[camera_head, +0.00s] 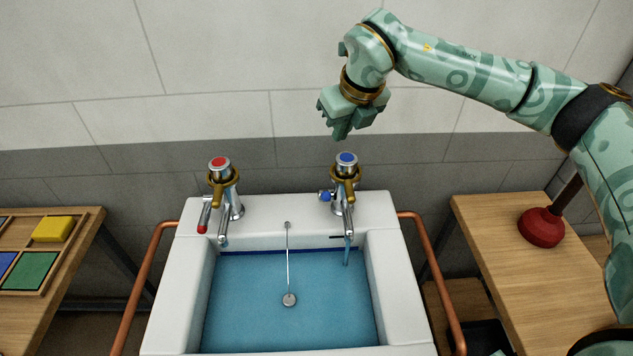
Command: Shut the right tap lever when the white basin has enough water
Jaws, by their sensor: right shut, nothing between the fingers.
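The white basin (384,212) stands in the middle against the wall, with blue water (250,300) in it. A dark blue line (270,251) runs along its back inner wall, right at the water's far edge. The right tap (347,188) has a blue cap, and a thin stream (347,254) runs from its spout into the basin. The right tap lever (326,197), blue-tipped, points to the left. The left tap (221,190) has a red cap; its red-tipped lever (203,222) points forward. My right gripper (340,132) is shut and empty, above the right tap, apart from it. My left gripper is out of view.
Copper rails (147,275) flank the basin on both sides. A red plunger (541,227) stands on the right wooden bench (505,260). A wooden tray with a yellow block (53,229) and coloured squares is on the left bench. A thin chain with a plug (289,300) hangs in the basin.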

